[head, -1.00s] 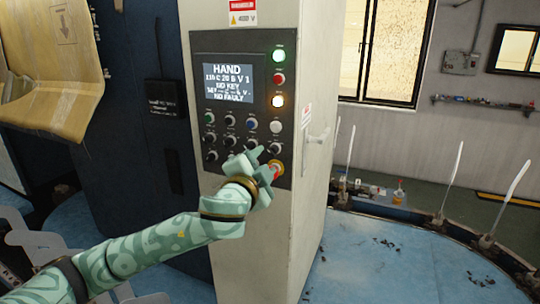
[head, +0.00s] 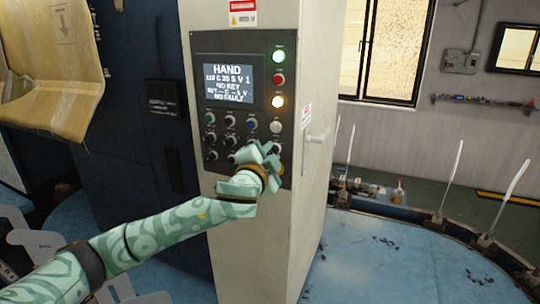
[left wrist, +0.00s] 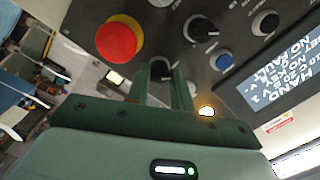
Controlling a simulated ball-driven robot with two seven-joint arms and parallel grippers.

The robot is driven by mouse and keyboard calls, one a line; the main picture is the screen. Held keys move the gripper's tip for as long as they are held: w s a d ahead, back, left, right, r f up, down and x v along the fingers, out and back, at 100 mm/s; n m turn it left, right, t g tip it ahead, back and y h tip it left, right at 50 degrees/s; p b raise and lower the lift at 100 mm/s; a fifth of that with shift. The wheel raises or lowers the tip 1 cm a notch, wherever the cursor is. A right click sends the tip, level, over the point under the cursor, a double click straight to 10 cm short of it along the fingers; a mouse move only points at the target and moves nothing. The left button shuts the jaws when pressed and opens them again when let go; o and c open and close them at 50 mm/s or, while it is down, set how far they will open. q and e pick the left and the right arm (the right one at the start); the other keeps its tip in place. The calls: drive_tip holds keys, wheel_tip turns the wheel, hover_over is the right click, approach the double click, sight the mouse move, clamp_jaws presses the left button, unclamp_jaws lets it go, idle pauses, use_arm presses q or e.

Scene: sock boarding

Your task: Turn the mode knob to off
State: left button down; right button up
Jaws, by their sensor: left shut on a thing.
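My left gripper (head: 268,152) is at the lower right of the grey control panel (head: 200,174). In the left wrist view its two fingers (left wrist: 160,76) are shut on a black knob (left wrist: 160,67) beside the red emergency-stop button (left wrist: 117,38). The gripper hides this knob in the head view, and I cannot read its label or setting. The panel's screen (head: 228,83) reads HAND, with NO KEY and NO FAULT below. My right gripper is not in view.
Other black knobs (left wrist: 200,28) and a blue button (left wrist: 221,62) sit close to the fingers.

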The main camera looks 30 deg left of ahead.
use_arm(q)
drive_tip(key=shift+f+m+t+p, duration=0.15)
drive_tip(key=shift+m+p, duration=1.2)
drive_tip(key=shift+m, duration=0.9)
drive_tip(key=shift+f+m+t+p, duration=0.15)
drive_tip(key=shift+m+p, duration=1.2)
drive_tip(key=shift+m, duration=0.9)
drive_tip(key=c, duration=1.3)
unclamp_jaws()
drive_tip(key=shift+o, duration=0.2)
drive_tip(key=shift+d, duration=0.1)
